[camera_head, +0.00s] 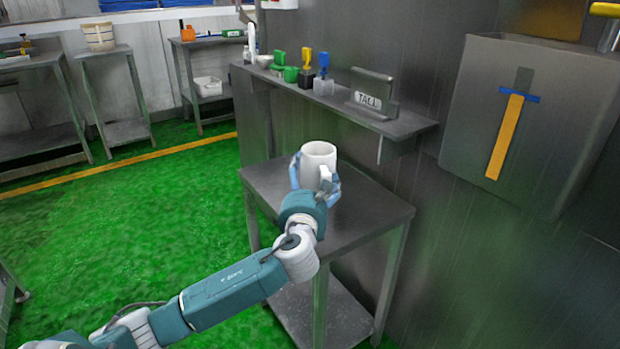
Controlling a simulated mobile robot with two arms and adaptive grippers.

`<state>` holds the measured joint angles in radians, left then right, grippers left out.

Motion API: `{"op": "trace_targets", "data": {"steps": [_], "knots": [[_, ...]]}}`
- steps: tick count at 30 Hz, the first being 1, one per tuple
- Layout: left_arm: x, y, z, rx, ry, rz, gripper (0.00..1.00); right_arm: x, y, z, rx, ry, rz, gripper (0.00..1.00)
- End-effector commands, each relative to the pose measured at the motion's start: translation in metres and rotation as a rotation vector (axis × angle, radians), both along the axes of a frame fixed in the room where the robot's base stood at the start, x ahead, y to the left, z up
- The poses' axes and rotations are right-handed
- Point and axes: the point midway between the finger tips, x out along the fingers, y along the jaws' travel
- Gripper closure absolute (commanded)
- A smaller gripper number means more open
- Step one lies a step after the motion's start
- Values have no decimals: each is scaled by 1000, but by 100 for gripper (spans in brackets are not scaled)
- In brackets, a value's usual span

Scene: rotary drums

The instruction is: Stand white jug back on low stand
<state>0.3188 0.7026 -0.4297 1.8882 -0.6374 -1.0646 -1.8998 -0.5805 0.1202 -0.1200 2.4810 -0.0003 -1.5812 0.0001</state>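The white jug (319,158) is upright in the middle of the view, with its handle toward me. My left gripper (314,184) comes in from the lower left, with blue fingers on both sides of the jug, seemingly touching it. The low stand (368,216) is a steel table with a lower shelf, against the metal wall. The jug and gripper overlap the stand's top in the picture; I cannot tell whether the jug's base touches it, because the gripper hides it. My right gripper is not in view.
A steel bin (535,120) is at the right. The stand's right half is bare. Green floor (160,215) is open at the left.

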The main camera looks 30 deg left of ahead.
Motion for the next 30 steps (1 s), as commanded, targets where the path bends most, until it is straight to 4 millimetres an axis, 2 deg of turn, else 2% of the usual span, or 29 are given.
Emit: {"op": "trace_targets", "data": {"steps": [2,11,14,19,24,30], "knots": [[0,0,0,0,1,-1,0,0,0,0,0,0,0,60],[0,0,1,-1,0,-1,0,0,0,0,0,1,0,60],[-5,-4,2,-1,2,-3,0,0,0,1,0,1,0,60],[-32,-18,2,-2,3,-5,0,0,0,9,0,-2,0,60],[-65,-37,2,-2,4,-4,0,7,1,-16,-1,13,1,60],[-94,-52,1,-1,3,-3,0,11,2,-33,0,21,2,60]]}}
